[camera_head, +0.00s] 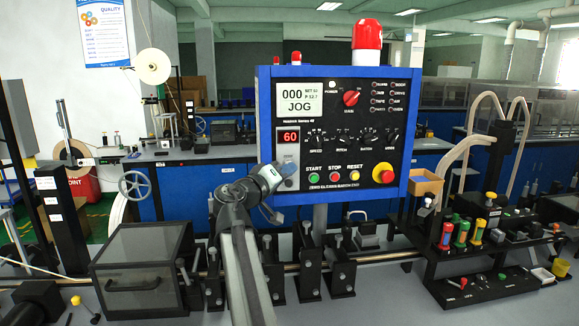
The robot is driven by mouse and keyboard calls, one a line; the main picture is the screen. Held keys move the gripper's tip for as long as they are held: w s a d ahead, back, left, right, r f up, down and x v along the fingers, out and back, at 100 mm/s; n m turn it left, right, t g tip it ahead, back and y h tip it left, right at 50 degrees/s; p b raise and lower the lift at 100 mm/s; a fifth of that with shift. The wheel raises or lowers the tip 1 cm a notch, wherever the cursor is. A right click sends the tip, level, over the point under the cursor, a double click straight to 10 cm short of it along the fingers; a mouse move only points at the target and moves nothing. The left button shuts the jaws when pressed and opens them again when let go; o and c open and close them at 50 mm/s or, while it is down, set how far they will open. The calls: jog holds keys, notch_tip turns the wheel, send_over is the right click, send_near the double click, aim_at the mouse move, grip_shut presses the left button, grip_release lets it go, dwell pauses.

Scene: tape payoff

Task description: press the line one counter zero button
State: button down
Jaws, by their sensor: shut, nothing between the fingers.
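A blue-framed black control panel (345,215) stands at the centre. Its display (299,98) reads 000 and JOG. A red number display (289,137) reads 60. My arm rises from the bottom, and my gripper (284,172) is shut and empty at the panel's lower left, just under the red display. It covers part of the panel there, and I cannot tell whether it touches the face. Green START (313,178), red STOP (334,178) and yellow RESET (354,178) buttons show to its right. I cannot make out a button labelled counter zero.
A red emergency knob (383,175) and a red dial (351,98) stick out of the panel. Black roller stands (340,272) line a rail below. A dark box with a handle (140,270) stands at left. A black tool rack (470,265) with coloured handles stands at right.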

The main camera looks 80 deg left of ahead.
jog(key=shift+d, duration=0.15)
jog(key=d, duration=0.5)
jog(key=shift+d, duration=0.35)
dwell(0.8)
